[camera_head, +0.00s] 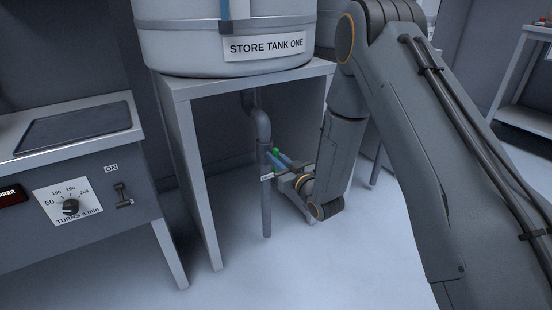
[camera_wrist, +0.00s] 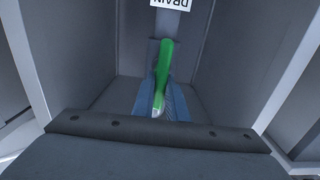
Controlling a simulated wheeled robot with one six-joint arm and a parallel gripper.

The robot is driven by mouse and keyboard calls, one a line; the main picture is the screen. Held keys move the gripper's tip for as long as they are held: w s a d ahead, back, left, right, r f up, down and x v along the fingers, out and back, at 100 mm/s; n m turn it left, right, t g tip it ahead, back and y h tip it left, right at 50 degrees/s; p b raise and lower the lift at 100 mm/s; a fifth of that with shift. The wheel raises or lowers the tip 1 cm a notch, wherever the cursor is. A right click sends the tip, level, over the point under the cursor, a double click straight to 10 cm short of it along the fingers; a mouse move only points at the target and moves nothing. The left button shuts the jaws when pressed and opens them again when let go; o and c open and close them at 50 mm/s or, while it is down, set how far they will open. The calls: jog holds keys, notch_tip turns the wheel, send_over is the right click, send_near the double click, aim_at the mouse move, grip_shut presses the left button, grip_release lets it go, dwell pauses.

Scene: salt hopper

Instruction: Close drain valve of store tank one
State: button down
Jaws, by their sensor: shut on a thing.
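The store tank one (camera_head: 185,45) is a pale tank with a name label, standing on a grey stand. A grey drain pipe (camera_head: 266,205) runs down below it, with a small tag on it. The drain valve's green handle (camera_head: 275,151) shows as a small patch beside the pipe. My gripper (camera_head: 279,159), with blue fingers, reaches under the stand from the right and is shut on this handle. In the wrist view the long green handle (camera_wrist: 167,58) lies between the blue fingers, below an upside-down DRAIN label (camera_wrist: 171,3). The valve body is mostly hidden.
The stand's left leg (camera_head: 196,190) and top edge (camera_head: 245,80) frame the space around the pipe. A control cabinet (camera_head: 85,225) with a dial and an ON switch stands at left. A shelf (camera_head: 525,75) stands at far right. The floor in front is clear.

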jog(key=m+p, duration=0.2)
jog(key=m, duration=0.1)
jog(key=m+p, duration=0.1)
jog(key=shift+w+d+m, duration=0.1)
jog(key=shift+d+m, duration=0.2)
jog(key=shift+m, duration=0.1)
jog(key=shift+w+d+f+m+p, duration=0.1)
jog(key=shift+f+m+p, duration=0.15)
jog(key=shift+m+p, duration=1.25)
jog(key=shift+w+d+f+m+p, duration=0.15)
jog(key=shift+f+m+p, duration=0.1)
jog(key=shift+m, duration=2.45)
jog(key=shift+w+d+f+m+p, duration=0.15)
jog(key=shift+m+p, duration=0.7)
jog(key=shift+m, duration=1.25)
jog(key=shift+s+f, duration=0.1)
jog(key=c, duration=1.8)
grip_release()
jog(key=shift+o, duration=0.2)
